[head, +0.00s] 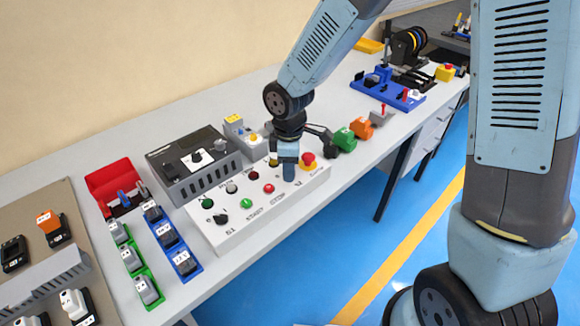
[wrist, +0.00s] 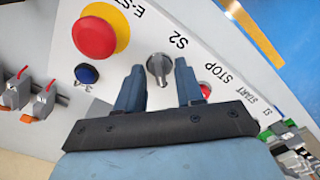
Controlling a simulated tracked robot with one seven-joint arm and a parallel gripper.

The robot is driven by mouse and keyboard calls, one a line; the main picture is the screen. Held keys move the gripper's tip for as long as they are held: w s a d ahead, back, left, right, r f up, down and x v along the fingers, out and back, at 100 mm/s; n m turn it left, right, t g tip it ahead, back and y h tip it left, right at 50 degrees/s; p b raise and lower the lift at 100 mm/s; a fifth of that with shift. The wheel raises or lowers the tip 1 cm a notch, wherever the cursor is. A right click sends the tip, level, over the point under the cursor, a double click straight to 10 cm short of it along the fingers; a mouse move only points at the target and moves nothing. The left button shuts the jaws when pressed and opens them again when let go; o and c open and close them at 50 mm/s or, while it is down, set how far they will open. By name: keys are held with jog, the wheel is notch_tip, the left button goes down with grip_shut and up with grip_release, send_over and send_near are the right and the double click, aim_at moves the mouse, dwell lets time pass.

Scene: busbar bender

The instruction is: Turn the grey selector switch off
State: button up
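The grey selector switch (wrist: 159,68), labelled S2, sits on the white control panel (wrist: 203,47), between the red emergency stop and the red STOP button. Its handle runs nearly up and down in the wrist view, tilted slightly. My gripper (wrist: 159,64) is open, with one finger on each side of the switch in this view; no contact is visible. In the head view my gripper (head: 289,170) is over the right part of the white panel (head: 225,238) and hides the grey switch.
A red emergency stop (wrist: 95,36) on yellow and a blue button (wrist: 87,74) are close by. The panel also bears a black selector (head: 220,219), labelled S1, and several buttons. A grey box (head: 195,165) stands behind the panel; green (head: 344,138) and orange (head: 361,128) blocks stand to the right.

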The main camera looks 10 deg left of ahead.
notch_tip(320, 180, up, 14)
jog(key=shift+f, duration=0.15)
dwell(0.7)
